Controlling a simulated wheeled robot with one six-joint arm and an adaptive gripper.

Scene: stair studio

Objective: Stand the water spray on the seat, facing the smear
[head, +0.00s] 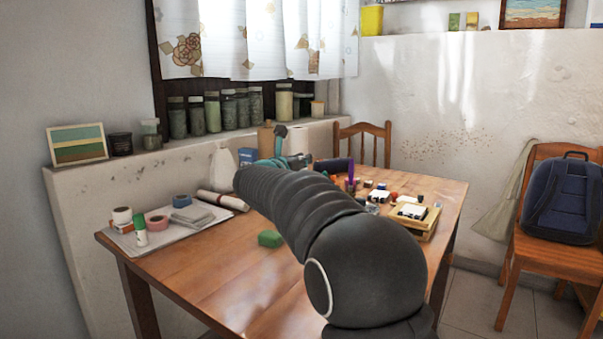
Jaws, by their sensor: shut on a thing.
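My arm in its dark sleeve reaches over the wooden table. My gripper (299,160) shows only in small part beyond the arm, near the table's far side. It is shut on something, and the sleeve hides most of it. A teal part (280,138) stands up there; I cannot tell whether it belongs to the held thing or to my wrist. I cannot make out the water spray for sure. The smear (440,146) is a band of brown specks on the white wall. One wooden chair (362,130) stands behind the table, its seat hidden. Another chair (560,262) stands at the right.
A dark blue backpack (562,200) fills the right chair's seat. The table (190,264) holds a tray (180,232) with tapes, a green block (270,239), a white bottle (222,168) and a wooden box (422,225). Jars (212,112) line the ledge. Floor (480,300) shows between table and right chair.

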